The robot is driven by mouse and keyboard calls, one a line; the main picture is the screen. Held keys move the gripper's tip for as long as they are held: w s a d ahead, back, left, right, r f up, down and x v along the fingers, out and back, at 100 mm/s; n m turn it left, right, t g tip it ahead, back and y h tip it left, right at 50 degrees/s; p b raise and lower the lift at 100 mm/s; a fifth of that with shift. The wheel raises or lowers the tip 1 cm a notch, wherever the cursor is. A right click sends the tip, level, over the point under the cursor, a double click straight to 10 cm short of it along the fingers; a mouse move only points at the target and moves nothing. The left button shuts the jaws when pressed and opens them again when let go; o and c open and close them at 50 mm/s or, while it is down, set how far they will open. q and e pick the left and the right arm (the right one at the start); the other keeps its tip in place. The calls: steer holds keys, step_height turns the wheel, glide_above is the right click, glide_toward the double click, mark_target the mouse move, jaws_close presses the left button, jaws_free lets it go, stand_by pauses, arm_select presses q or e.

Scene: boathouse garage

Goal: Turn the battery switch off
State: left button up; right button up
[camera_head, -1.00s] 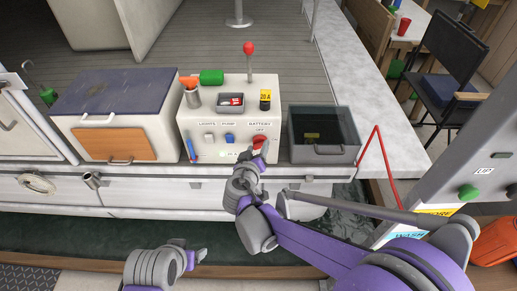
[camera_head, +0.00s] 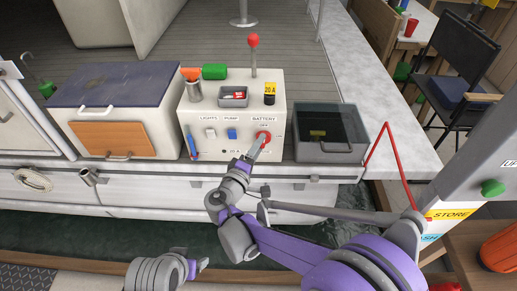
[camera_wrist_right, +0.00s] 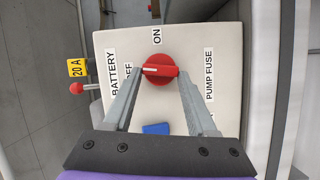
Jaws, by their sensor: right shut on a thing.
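The battery switch is a red round knob (camera_head: 264,136) with a white mark, on the front of a white console (camera_head: 220,152) under the BATTERY and OFF labels. It also shows in the right wrist view (camera_wrist_right: 160,68), between my fingertips. There its white mark lies on the side of the OFF label (camera_wrist_right: 128,74), and the ON label (camera_wrist_right: 157,36) is a quarter turn away. My right gripper (camera_head: 257,147) reaches up from below and is shut on the knob. My left gripper (camera_head: 200,265) is low in the head view, away from the console; its fingers are unclear.
White and blue switches (camera_head: 232,134) sit left of the knob. A red-topped lever (camera_head: 253,55), a small tray (camera_head: 233,92) and a yellow 20 A fuse (camera_head: 269,88) are on top. A dark bin (camera_head: 330,150) stands right, a cooler box (camera_head: 115,110) left.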

arm_select(q)
steer(key=shift+f+b, duration=0.4)
steer(key=shift+f, duration=0.15)
arm_select(e)
steer(key=shift+f+n+t+h, duration=0.2)
steer(key=shift+n+t+h, duration=0.1)
steer(key=shift+n, duration=0.5)
steer(key=o, duration=1.4)
steer(key=shift+c, duration=0.2)
arm_select(q)
steer(key=shift+s, duration=0.15)
arm_select(e)
steer(key=shift+s, duration=0.15)
